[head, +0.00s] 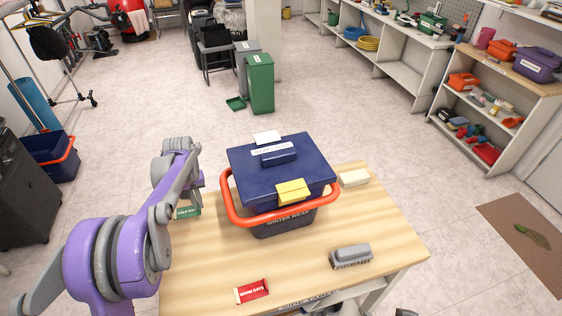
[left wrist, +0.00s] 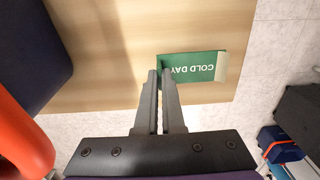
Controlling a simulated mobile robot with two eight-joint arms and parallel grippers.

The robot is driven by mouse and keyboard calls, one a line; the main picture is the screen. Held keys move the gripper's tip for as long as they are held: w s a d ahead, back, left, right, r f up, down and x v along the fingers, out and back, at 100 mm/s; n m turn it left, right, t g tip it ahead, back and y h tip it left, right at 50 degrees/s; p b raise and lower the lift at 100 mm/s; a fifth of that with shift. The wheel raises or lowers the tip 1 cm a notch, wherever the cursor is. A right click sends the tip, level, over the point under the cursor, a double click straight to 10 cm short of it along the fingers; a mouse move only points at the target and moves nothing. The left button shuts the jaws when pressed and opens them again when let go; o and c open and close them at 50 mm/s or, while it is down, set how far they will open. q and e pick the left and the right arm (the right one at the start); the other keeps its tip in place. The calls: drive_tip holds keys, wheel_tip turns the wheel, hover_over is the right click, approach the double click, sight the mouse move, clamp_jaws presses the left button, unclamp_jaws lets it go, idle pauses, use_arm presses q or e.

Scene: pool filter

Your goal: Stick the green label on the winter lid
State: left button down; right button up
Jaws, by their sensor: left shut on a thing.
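The green label (head: 188,211), printed "COLD DAY…", is at the left edge of the wooden table; in the left wrist view (left wrist: 205,67) it has a pale strip at one end. My left gripper (left wrist: 160,75) is shut on the label's near edge. I cannot tell whether the label touches the tabletop. The winter lid (head: 250,168) is dark blue, with a raised handle bearing a white label. It sits on a dark blue box (head: 284,225) marked "WINTER WEAR", right of my gripper. My right gripper is out of view.
An orange-red handle (head: 240,221) loops around the box's front. A yellow piece (head: 293,191) is at the lid's front edge. A red label (head: 252,291), a grey brush (head: 351,256) and a cream block (head: 354,178) lie on the table (head: 205,265). The table's front left is clear.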

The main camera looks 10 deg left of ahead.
use_arm(q)
drive_tip(key=shift+r+p, duration=1.2)
drive_tip(key=shift+r, duration=1.25)
